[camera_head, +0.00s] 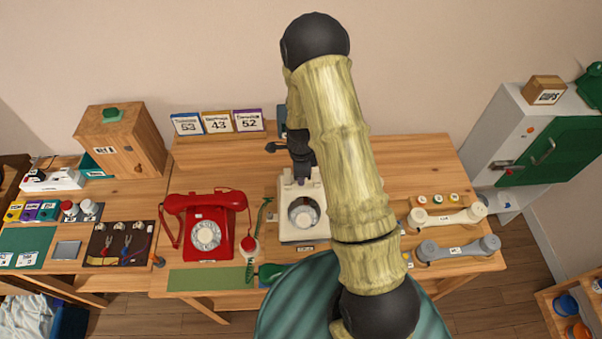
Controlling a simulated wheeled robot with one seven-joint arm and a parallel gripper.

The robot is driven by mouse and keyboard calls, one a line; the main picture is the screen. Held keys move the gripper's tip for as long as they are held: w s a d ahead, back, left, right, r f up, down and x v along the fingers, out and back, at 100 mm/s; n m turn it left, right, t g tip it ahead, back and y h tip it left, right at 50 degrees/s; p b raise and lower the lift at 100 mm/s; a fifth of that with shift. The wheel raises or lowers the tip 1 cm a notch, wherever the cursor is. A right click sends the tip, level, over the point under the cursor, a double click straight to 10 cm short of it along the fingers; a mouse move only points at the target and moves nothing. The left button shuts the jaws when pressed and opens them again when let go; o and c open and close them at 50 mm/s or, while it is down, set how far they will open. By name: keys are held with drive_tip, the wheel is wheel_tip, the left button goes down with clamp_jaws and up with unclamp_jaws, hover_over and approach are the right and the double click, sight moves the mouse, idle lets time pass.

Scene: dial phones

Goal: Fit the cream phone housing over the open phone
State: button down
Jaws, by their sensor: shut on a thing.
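The cream phone housing (290,197) is at the middle of the workbench, upright, with a round dial showing at its front. My gripper (301,178) is at its back top edge, shut on it. My arm comes across from the lower right and covers the housing's right side and the bench just beyond. The open phone cannot be told apart; whatever lies under the housing is hidden. I cannot tell whether the housing rests on anything or is held a little above it.
A red dial phone (207,236) stands to the left. A cream handset (447,217) and a grey handset (457,249) lie to the right. A green brush (251,262) and green mat (208,279) are near the front edge. Number cards (217,122) stand behind.

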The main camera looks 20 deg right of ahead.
drive_tip(key=shift+f+b, duration=1)
drive_tip(key=shift+f, duration=0.7)
drive_tip(key=shift+f+b, duration=0.6)
drive_tip(key=shift+f, duration=0.35)
idle(0.8)
drive_tip(key=c, duration=1.3)
unclamp_jaws()
drive_tip(key=shift+r, duration=0.1)
wheel_tip(320, 180, up, 17)
drive_tip(key=b, duration=0.2)
drive_tip(key=shift+r+b, duration=0.15)
drive_tip(key=shift+b, duration=0.15)
